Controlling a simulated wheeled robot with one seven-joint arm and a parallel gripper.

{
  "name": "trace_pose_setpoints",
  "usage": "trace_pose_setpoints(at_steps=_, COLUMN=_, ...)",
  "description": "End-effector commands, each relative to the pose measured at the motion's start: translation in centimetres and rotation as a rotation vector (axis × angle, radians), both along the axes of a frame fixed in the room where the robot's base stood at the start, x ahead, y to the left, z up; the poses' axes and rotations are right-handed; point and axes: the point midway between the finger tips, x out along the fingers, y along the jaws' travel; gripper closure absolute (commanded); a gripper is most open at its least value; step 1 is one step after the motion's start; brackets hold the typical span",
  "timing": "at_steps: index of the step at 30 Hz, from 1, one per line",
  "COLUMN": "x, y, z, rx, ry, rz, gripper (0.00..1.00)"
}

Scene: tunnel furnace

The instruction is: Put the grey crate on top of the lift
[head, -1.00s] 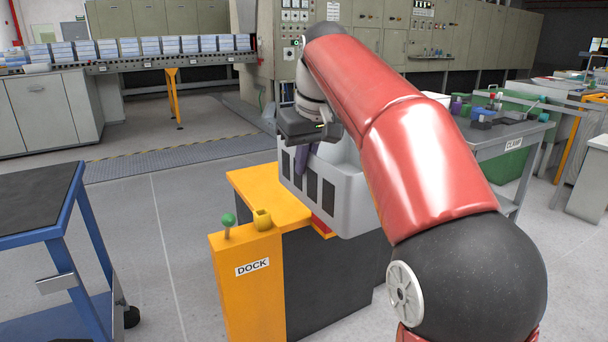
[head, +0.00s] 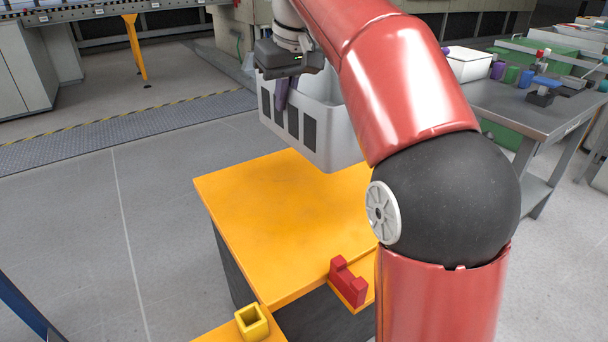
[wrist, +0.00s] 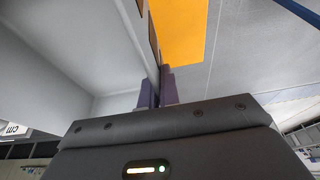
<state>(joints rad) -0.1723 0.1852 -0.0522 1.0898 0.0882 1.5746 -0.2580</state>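The grey crate (head: 338,140) hangs in the air in the head view, tilted, with dark slots in its side. My gripper (head: 283,92) is shut on the crate's near-left wall. In the wrist view, the purple fingers (wrist: 158,92) sit on both sides of the thin crate wall (wrist: 142,48). An orange-topped block (head: 265,225) with a dark body, likely the lift, stands below and nearer. Its top is bare where visible. The crate's lower corner overlaps the far edge of the top in the picture; the gap below is hard to judge. My arm hides the block's right side.
A red bracket (head: 347,284) and a yellow square socket (head: 252,322) sit at the block's near end. A grey table (head: 520,112) with a white bin (head: 468,63) and small items stands at right. Floor at left is open.

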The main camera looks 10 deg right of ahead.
Motion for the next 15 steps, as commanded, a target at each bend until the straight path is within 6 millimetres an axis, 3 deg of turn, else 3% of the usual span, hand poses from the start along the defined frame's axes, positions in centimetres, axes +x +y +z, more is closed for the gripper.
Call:
trace_pose_setpoints(at_steps=5, x=-0.1, y=0.0, z=-2.3, rx=0.000, ry=-0.002, rz=0.001, gripper=1.00)
trace_pose_setpoints(at_steps=15, x=-0.1, y=0.0, z=-10.9, rx=-0.001, ry=0.001, rz=0.001, gripper=1.00)
